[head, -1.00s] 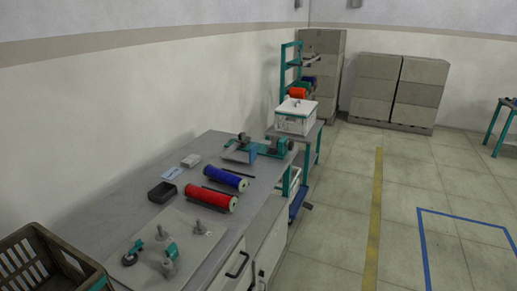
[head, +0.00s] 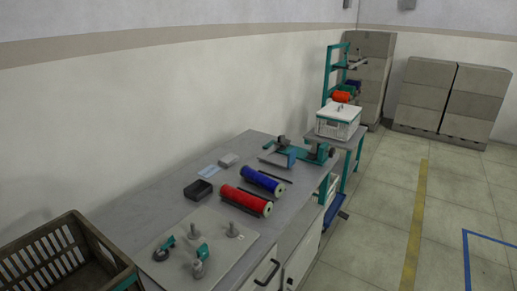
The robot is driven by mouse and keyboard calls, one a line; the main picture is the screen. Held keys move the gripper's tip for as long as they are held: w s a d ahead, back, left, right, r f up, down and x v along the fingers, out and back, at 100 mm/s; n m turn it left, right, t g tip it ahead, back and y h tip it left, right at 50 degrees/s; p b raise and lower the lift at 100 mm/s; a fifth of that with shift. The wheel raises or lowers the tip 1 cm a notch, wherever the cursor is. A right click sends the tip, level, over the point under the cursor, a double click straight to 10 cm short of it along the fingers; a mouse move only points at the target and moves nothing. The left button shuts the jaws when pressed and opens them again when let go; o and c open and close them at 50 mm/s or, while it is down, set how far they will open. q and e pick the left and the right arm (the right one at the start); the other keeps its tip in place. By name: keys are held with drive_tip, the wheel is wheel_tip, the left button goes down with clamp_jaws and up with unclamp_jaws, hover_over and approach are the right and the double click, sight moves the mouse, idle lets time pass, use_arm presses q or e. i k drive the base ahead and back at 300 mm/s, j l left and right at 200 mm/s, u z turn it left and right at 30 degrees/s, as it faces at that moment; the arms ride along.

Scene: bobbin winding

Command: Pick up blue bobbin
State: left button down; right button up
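The blue bobbin (head: 262,181) lies on its side on the grey workbench (head: 160,208), with a pale end disc facing right. A red bobbin (head: 245,200) lies beside it on the nearer side. A teal winding device (head: 308,153) stands on the bench beyond the blue bobbin. Neither of my grippers shows in the head view.
A black tray (head: 198,189), a white card and a small pale box lie left of the bobbins. A light board (head: 222,254) with metal posts lies nearer. A brown crate (head: 115,262) stands at lower left. A white bin (head: 338,122) stands past the bench. Floor at right is clear.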

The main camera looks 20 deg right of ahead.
sight(273, 186)
drive_tip(key=i+l+u, duration=0.3)
drive_tip(key=l, duration=0.35)
drive_tip(key=l+u, duration=0.35)
drive_tip(key=l, duration=0.3)
drive_tip(key=i+l+u, duration=0.1)
drive_tip(key=l+u, duration=0.2)
drive_tip(key=l, duration=0.45)
drive_tip(key=l+u, duration=0.15)
drive_tip(key=l, duration=2.65)
drive_tip(key=u, duration=0.4)
drive_tip(key=k+l+u, duration=0.1)
drive_tip(key=u, duration=0.65)
drive_tip(key=k+l, duration=0.05)
